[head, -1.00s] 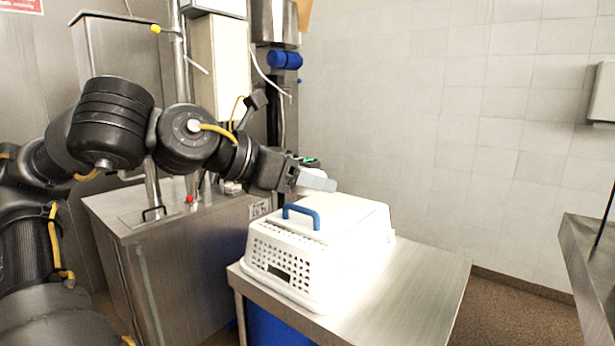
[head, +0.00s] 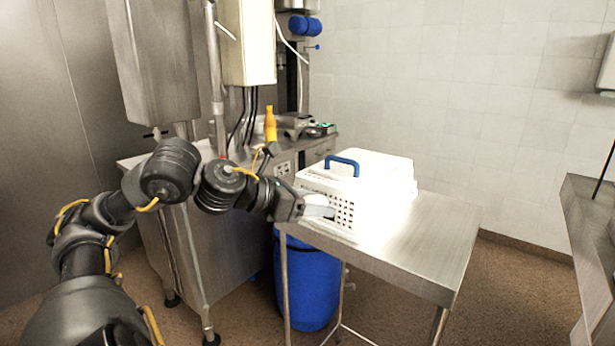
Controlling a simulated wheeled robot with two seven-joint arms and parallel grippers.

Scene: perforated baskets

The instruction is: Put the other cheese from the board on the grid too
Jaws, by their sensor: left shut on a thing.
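My left gripper (head: 318,206) is in front of the near left perforated side of a closed white basket (head: 390,178). It is shut on a pale thing that is too small and washed out to name surely. The tip overlaps the basket wall in the picture, and I cannot tell whether it touches. No cheese, board or grid can be made out clearly. My right gripper is not in view.
The basket, with a blue handle (head: 342,163), stands on a steel table (head: 430,245) whose right part is bare. A blue barrel (head: 310,285) stands under it. A steel cabinet (head: 215,250) and an orange bottle (head: 270,125) are at left. Another steel surface (head: 595,205) is at right.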

